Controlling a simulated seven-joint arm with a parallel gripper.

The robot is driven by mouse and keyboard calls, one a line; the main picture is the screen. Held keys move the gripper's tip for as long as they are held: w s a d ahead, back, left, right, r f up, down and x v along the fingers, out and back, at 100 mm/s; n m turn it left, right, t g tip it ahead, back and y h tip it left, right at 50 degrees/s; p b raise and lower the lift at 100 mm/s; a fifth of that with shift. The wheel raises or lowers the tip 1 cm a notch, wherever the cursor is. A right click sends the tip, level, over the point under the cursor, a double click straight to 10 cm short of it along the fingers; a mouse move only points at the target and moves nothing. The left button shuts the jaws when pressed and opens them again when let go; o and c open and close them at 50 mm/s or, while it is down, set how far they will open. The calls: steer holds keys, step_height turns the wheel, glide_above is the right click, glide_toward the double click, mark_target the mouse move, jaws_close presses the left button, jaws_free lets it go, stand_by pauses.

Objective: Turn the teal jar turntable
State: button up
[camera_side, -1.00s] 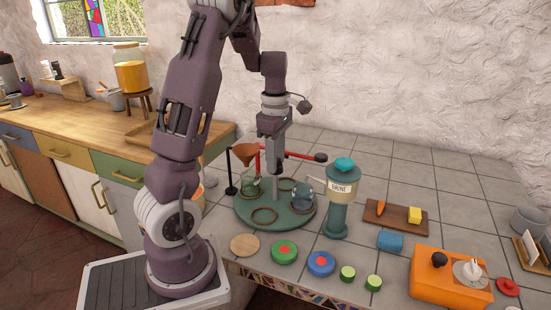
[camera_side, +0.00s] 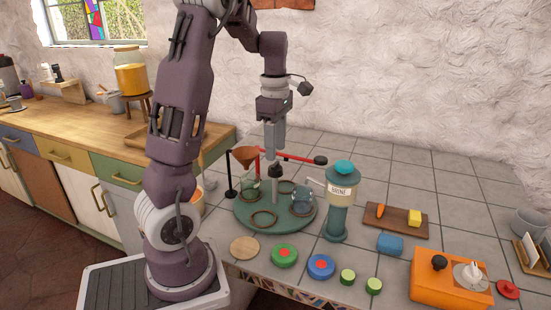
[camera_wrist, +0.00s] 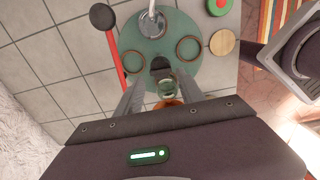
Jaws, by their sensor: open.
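The teal turntable (camera_side: 290,222) is a round disc on the tiled counter, with dark rings on top. It also shows in the wrist view (camera_wrist: 160,45). A post with a dark knob (camera_side: 275,170) rises from its middle. One glass jar (camera_side: 250,184) stands at its left under the copper funnel; another glass jar (camera_side: 302,196) stands at its right by the dispenser. My gripper (camera_side: 273,160) points down just above the knob. In the wrist view my gripper (camera_wrist: 160,78) is open and empty, its fingers apart on either side of the knob.
The copper funnel (camera_side: 245,155) and a red bar (camera_side: 295,156) with a black end stand behind the turntable. The teal BRINE dispenser (camera_side: 341,205) is close on the right. Coloured lids (camera_side: 284,254) and a wooden disc (camera_side: 244,248) lie in front. Back tiles are clear.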

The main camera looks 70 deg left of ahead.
mark_target(275, 163)
step_height(275, 163, up, 2)
steer(key=shift+r, duration=0.2)
steer(key=shift+o, duration=0.2)
steer(key=shift+o, duration=1.2)
step_height(275, 163, down, 7)
steer(key=shift+f, duration=0.1)
steer(key=shift+c, duration=0.2)
jaws_close()
